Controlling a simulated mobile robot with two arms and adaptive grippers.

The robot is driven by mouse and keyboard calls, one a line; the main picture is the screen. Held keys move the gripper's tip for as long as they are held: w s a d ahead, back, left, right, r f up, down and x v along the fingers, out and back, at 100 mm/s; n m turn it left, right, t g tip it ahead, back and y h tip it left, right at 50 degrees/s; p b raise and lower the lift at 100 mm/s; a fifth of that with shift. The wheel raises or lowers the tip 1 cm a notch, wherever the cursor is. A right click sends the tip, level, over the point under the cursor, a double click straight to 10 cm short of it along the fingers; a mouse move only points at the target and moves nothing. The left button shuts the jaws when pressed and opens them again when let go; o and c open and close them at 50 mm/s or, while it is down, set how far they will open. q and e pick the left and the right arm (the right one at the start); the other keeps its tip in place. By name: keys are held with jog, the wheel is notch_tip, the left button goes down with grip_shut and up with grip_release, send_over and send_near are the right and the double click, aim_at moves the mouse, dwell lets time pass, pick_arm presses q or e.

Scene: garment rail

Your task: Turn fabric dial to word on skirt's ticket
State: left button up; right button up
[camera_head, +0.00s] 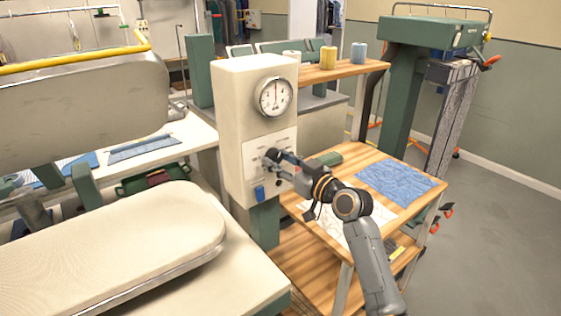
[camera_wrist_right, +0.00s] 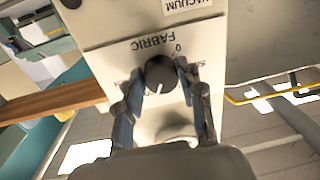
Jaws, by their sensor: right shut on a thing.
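The fabric dial (camera_wrist_right: 160,73) is a round dark knob with a pale pointer line on a cream panel. The word FABRIC is printed beside it, upside down in the right wrist view; other dial words are mostly hidden. My right gripper (camera_wrist_right: 158,82) has its two fingers on either side of the dial, shut on it. In the head view my right gripper (camera_head: 274,162) reaches the front of the cream control box (camera_head: 243,120) and hides part of the panel. I cannot make out a skirt or a readable ticket. My left gripper is out of view.
A round gauge (camera_head: 275,97) sits above the panel. A padded pressing board (camera_head: 130,245) fills the lower left, under a raised press head (camera_head: 90,105). A wooden table (camera_head: 350,162) at the right holds blue patterned cloth (camera_head: 397,182). Grey floor is clear at far right.

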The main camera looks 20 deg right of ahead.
jog(key=m+p, duration=0.2)
jog(key=m, duration=0.3)
jog(key=shift+r+t, duration=0.1)
jog(key=shift+t, duration=0.2)
jog(key=m+p, duration=0.2)
jog(key=m, duration=0.3)
jog(key=shift+s+a+m, duration=0.1)
jog(key=shift+a+m, duration=0.05)
jog(key=shift+m, duration=0.25)
dwell(0.4)
jog(key=o, duration=1.2)
jog(key=shift+s, duration=0.15)
jog(key=v, duration=1.1)
jog(key=shift+s, duration=0.35)
